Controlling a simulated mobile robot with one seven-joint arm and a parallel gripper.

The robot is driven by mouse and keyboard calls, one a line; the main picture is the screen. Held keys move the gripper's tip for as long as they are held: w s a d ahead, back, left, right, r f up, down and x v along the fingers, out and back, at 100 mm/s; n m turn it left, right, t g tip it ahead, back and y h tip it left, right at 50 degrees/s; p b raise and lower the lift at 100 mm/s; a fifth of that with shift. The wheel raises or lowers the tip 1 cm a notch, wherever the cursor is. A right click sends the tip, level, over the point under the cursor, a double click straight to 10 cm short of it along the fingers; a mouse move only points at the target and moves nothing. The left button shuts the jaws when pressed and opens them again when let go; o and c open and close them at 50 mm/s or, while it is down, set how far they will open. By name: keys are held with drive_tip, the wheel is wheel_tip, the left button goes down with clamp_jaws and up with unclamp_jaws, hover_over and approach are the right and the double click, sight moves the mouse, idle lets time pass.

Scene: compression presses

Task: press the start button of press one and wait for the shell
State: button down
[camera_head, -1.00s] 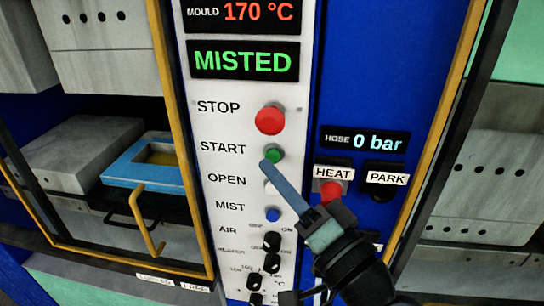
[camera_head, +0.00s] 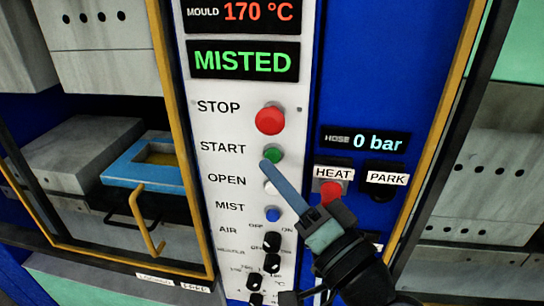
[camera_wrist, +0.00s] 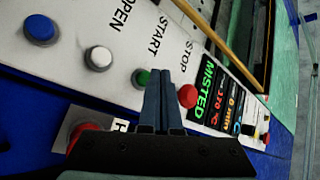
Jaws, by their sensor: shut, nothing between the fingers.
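The green START button (camera_head: 273,155) sits on the white control panel (camera_head: 215,130), between the red STOP button (camera_head: 270,118) and the white OPEN button (camera_head: 269,187). My gripper (camera_head: 266,166) is shut and empty, its fingertips at the lower left edge of the green button in the head view. In the wrist view the shut fingers (camera_wrist: 161,78) partly cover the green button (camera_wrist: 141,79). I cannot tell whether they touch it. The display (camera_head: 243,61) reads MISTED in green, and the mould display (camera_head: 242,14) reads 170 °C.
A yellow-framed guard (camera_head: 172,110) stands left of the panel, with a blue frame (camera_head: 130,172) inside the press. A blue MIST button (camera_head: 273,214) and black knobs (camera_head: 272,241) lie lower on the panel. The HEAT button (camera_head: 331,190) is close to my gripper.

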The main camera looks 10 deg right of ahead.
drive_tip(key=shift+w, duration=0.1)
drive_tip(key=shift+w+d, duration=0.1)
drive_tip(key=shift+w, duration=0.2)
